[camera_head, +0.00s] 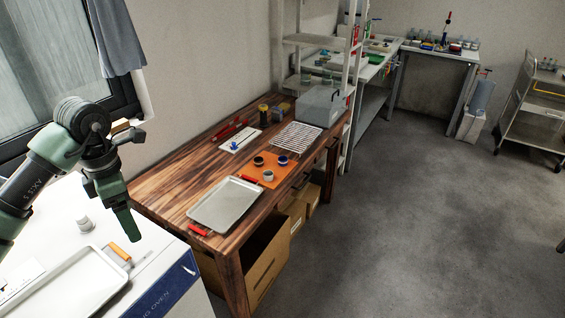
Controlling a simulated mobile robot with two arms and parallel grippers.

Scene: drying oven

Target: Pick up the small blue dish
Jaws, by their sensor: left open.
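The small blue dish (282,161) stands on an orange mat (252,176) on the wooden table, at the mat's right back part. A dark dish (258,161) and a pale dish (268,176) stand beside it on the same mat. My left gripper (122,212) is open and points down over the white oven top at the left, well away from the dishes. Its fingers overlap in this view, and nothing shows between them. My right gripper is not in view.
A metal tray with red handles (222,205) lies in front of the mat. A wire rack (297,138), a grey box (320,104) and a white plate with a blue item (250,137) lie behind. Another tray (75,290) is on the white oven. Open floor lies right.

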